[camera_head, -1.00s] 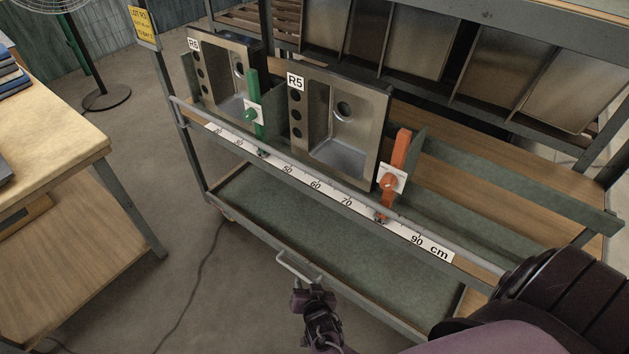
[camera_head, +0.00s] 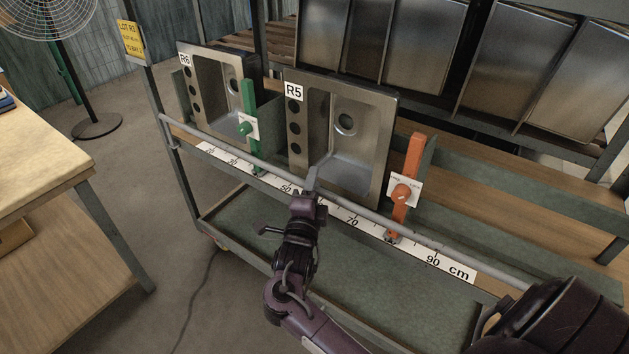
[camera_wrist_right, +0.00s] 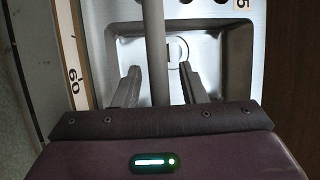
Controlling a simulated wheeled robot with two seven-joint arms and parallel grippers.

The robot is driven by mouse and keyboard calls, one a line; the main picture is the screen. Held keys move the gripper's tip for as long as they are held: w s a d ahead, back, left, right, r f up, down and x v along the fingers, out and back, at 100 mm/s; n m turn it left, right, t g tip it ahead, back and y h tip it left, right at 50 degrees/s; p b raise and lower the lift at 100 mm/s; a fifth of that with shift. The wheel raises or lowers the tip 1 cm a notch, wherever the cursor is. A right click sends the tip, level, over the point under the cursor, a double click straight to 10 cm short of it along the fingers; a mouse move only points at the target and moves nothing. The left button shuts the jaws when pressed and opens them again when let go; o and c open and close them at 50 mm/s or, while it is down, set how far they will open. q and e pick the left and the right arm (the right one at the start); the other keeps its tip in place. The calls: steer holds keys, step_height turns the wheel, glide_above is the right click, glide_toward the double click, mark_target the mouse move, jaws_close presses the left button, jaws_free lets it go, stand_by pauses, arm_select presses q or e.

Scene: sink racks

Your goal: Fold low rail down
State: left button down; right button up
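The low rail (camera_head: 350,206) is a thin grey bar running along the front of the rack, in front of the sinks and just above the cm scale. My right gripper (camera_head: 312,184) is at the rail's middle, in front of the R5 sink (camera_head: 375,140). In the right wrist view, the rail (camera_wrist_right: 155,45) passes between the two spread fingers of my right gripper (camera_wrist_right: 159,70), with visible gaps on both sides. The rail is still up. My left gripper is not in view.
A green post (camera_head: 249,100) and an orange post with a knob (camera_head: 411,165) stand behind the rail. The R6 sink (camera_head: 207,80) is at left. A scale strip (camera_head: 365,226) runs below the rail. A wooden table (camera_head: 50,150) stands at left.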

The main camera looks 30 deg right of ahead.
steer(key=shift+w+d, duration=0.35)
steer(key=shift+d, duration=0.05)
steer(key=shift+c, duration=0.4)
jaws_close()
